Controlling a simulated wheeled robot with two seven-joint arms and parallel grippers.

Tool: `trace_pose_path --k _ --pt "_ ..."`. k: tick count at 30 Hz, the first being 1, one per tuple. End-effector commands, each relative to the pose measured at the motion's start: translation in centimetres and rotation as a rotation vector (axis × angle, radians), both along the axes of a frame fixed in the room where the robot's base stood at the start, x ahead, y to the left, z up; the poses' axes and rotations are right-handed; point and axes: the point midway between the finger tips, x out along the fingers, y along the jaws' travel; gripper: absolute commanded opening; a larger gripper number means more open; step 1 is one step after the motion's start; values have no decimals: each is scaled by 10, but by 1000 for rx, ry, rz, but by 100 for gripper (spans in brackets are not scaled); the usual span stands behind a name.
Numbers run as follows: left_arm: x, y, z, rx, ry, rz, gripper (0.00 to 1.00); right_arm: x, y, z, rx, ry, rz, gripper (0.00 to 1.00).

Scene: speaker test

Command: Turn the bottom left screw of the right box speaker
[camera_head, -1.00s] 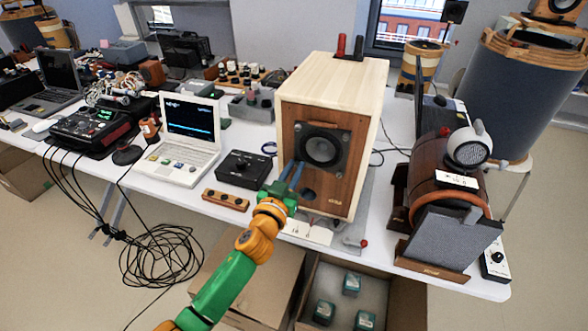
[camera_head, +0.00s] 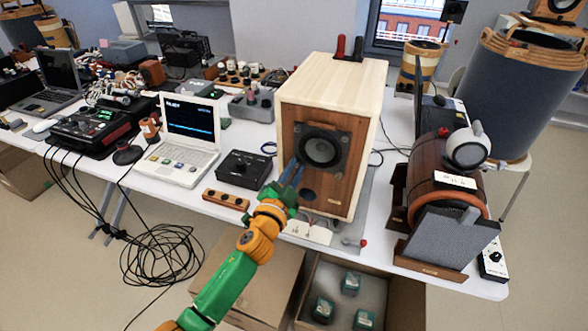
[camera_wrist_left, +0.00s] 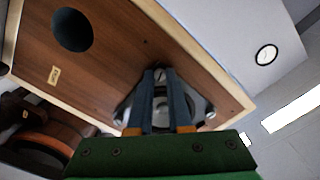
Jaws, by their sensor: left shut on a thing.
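The box speaker (camera_head: 330,85) stands on the white table, with a pale wood case and a brown front. Its round driver (camera_head: 321,149) sits in a dark square plate. My left gripper (camera_head: 296,164) is at the plate's bottom left corner. In the left wrist view, the two dark fingers (camera_wrist_left: 160,77) are shut on a small screw (camera_wrist_left: 160,72) at the plate's edge. The fingers hide part of the driver there. The round port (camera_wrist_left: 72,29) shows at upper left. My right gripper is not in view.
A black control box (camera_head: 244,168) and a small wooden block with knobs (camera_head: 226,200) are left of the speaker. A brown wooden cylinder unit (camera_head: 445,185) stands to the right. Open cardboard boxes lie below the table's front edge.

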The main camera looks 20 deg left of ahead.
Motion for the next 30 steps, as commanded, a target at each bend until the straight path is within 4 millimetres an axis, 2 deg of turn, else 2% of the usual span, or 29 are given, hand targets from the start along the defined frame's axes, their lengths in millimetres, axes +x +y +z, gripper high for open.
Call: trace_pose_path --k 9,15,30 --pt "0 0 0 228 -7 -1 0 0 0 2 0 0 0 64" --pt "0 0 -1 317 -10 -1 0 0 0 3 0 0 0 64" --pt "0 0 -1 377 -11 -1 0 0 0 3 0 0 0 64"
